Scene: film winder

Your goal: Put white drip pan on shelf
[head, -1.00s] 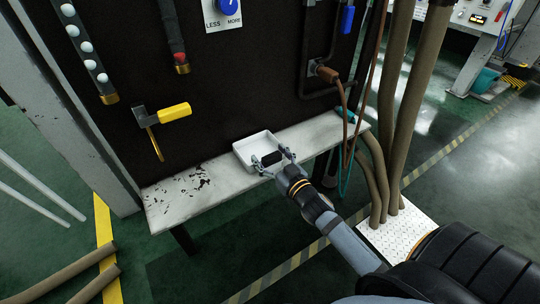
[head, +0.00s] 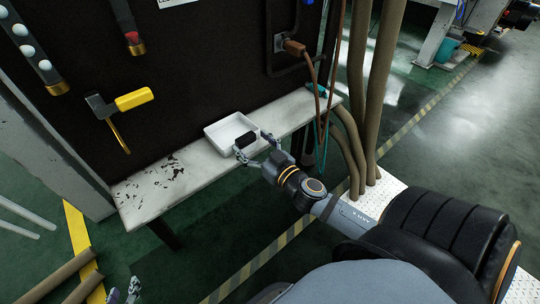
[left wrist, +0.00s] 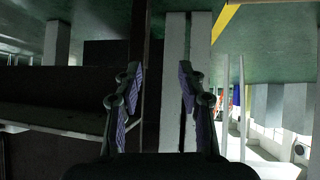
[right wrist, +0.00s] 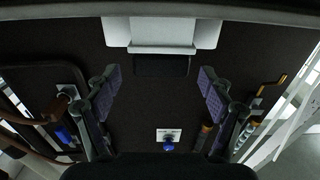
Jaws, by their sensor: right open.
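The white drip pan (head: 226,131) lies on the worn white shelf (head: 156,186), towards its right half. It also shows at the top of the right wrist view (right wrist: 160,28). A small black block (head: 245,140) is at the pan's near right side. My right gripper (head: 256,147) is open at the pan's near side, its fingers spread to either side of the black block. In the right wrist view nothing is gripped between its fingertips (right wrist: 158,82). My left gripper (head: 124,292) is low at the left, away from the shelf. Its fingers (left wrist: 160,82) are apart and empty.
A dark panel (head: 190,70) rises behind the shelf, with a yellow-handled hammer (head: 133,99) on it. Brown hoses (head: 357,110) stand at the shelf's right end. The left half of the shelf is clear.

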